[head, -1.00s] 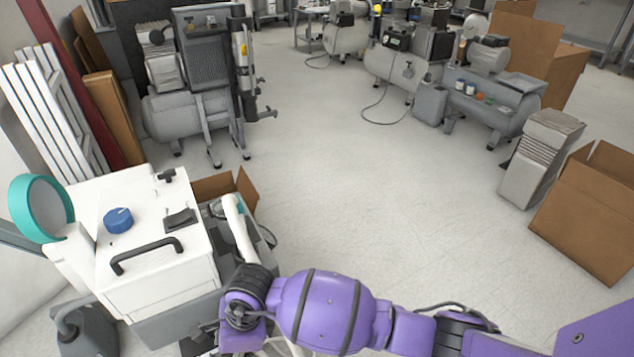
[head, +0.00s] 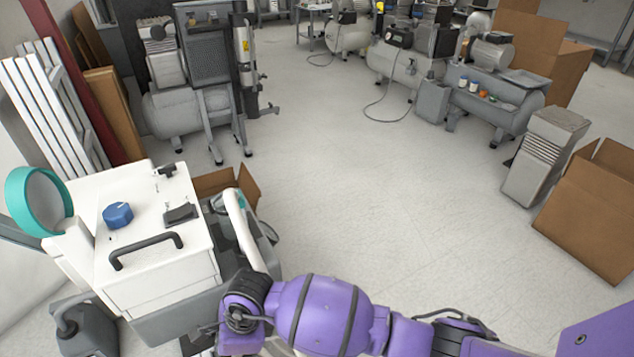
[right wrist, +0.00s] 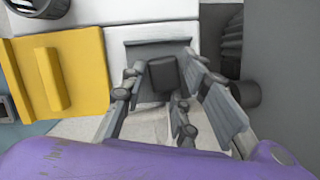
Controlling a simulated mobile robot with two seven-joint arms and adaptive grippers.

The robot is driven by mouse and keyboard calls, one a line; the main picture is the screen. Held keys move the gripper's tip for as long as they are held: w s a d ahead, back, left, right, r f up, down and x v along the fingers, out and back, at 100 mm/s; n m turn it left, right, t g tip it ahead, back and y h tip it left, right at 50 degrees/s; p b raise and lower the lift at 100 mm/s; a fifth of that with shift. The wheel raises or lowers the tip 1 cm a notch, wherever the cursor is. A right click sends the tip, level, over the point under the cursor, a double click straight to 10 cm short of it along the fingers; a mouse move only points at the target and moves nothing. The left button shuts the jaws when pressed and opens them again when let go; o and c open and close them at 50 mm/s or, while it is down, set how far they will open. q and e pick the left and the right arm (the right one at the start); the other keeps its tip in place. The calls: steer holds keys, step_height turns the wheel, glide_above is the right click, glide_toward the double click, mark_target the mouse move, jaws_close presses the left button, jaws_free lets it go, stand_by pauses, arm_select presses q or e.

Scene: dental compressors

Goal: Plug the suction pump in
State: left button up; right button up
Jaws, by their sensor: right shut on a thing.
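The suction pump seems to be the white machine (head: 150,265) with a blue knob, black handle and teal ring at the left of the head view. My purple right arm reaches in from the lower right to the pump's near right side; its gripper is hidden there. In the right wrist view my right gripper (right wrist: 168,85) is shut on a dark block (right wrist: 166,74), likely the plug. Behind it is a grey panel (right wrist: 140,52) on a white surface. I cannot tell whether the block touches the panel or enters a socket. My left gripper is not in view.
In the right wrist view a yellow panel (right wrist: 80,78) lies left of the gripper and a grey wall (right wrist: 283,70) right of it. Compressors (head: 395,65) stand at the back. An open carton (head: 592,215) stands at the right. The middle floor is clear.

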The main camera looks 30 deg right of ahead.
steer(key=shift+w+r, duration=0.2)
steer(key=shift+r, duration=0.3)
steer(key=p+v, duration=0.2)
steer(key=v, duration=0.1)
steer(key=shift+a+r, duration=0.2)
steer(key=shift+a, duration=0.1)
arm_select(q)
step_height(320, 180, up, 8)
steer(key=p, duration=0.7)
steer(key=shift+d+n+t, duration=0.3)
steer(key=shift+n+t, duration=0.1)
arm_select(e)
steer(key=s+d+r, duration=0.6)
steer(key=s+r, duration=0.3)
steer(key=s, duration=0.3)
steer(key=shift+d, duration=0.25)
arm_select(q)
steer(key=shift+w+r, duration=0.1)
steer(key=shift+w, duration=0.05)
